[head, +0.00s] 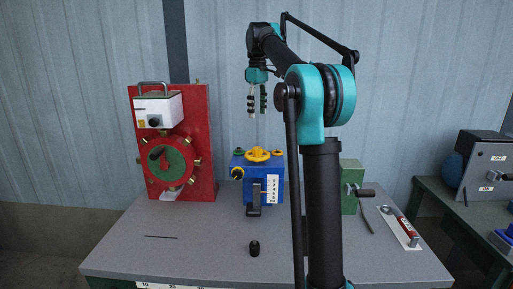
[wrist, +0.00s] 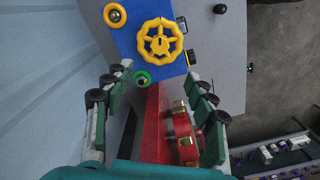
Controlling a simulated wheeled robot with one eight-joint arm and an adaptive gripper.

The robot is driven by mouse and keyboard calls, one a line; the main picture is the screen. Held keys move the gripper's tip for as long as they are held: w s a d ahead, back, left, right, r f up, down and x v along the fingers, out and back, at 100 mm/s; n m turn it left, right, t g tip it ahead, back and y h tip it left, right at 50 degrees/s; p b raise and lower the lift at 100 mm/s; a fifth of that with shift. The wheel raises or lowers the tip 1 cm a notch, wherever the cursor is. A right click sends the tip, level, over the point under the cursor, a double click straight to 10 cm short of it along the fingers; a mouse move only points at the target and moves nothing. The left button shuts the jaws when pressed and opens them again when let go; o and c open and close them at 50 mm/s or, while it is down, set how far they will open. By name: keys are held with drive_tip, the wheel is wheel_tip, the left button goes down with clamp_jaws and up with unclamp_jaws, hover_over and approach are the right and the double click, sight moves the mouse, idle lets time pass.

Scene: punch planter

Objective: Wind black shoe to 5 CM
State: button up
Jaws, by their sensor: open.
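The black shoe (head: 254,196) is on the front face of a blue box (head: 237,188), beside a white scale (head: 273,189) whose numbers are too small to read. A yellow handwheel (head: 258,155) lies flat on top of the box; it also shows in the wrist view (wrist: 160,40). My gripper (head: 257,101) is open and empty, pointing down, well above the wheel and apart from it. In the wrist view its fingers (wrist: 155,86) are spread, with the wheel beyond the fingertips.
A red panel (head: 198,122) with a white unit and a green-centred ring stands left of the box. A green block (head: 350,190) with a crank stands right. A small black peg (head: 254,248) stands in front. A red-handled tool (head: 405,227) lies at right. The front-left tabletop is mostly clear.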

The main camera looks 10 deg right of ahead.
sight(257, 148)
wheel_tip(257, 148, down, 15)
drive_tip(key=shift+f, duration=0.15)
idle(0.4)
drive_tip(key=c, duration=1.2)
drive_tip(key=shift+o, duration=0.2)
drive_tip(key=shift+m, duration=0.4)
drive_tip(key=m, duration=0.9)
drive_tip(key=shift+m, duration=2.1)
